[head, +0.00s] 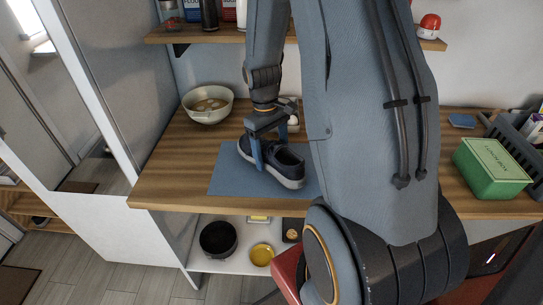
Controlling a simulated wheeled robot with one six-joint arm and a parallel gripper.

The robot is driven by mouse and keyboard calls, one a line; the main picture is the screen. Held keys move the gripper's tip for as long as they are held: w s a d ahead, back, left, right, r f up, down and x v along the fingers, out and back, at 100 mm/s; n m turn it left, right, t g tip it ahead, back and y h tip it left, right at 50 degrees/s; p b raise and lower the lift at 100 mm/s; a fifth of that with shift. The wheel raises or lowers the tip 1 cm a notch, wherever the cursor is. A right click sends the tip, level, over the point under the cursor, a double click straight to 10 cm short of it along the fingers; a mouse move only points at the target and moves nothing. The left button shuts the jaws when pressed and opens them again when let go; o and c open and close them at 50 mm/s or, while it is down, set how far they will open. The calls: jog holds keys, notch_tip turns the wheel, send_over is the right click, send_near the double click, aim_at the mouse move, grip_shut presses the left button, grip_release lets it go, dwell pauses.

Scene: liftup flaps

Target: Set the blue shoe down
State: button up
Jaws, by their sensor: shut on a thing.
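The blue shoe (287,166) is a dark blue sneaker with a pale sole. It is at a blue mat (225,175) on the wooden counter in the head view. My gripper (271,160) reaches down from above and is shut on the shoe near its opening. The shoe looks upright, with its sole at or just over the mat; I cannot tell whether it touches. My arm hides the right part of the mat.
A pale bowl (208,104) with round things stands at the back left. A green box (491,168) and a grey basket (518,133) stand at the right. A shelf (170,36) hangs above. A black pot (218,239) and yellow bowl (262,254) sit below.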

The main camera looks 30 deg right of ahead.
jog(key=shift+f, duration=0.75)
jog(key=shift+f, duration=0.1)
jog(key=o, duration=1.2)
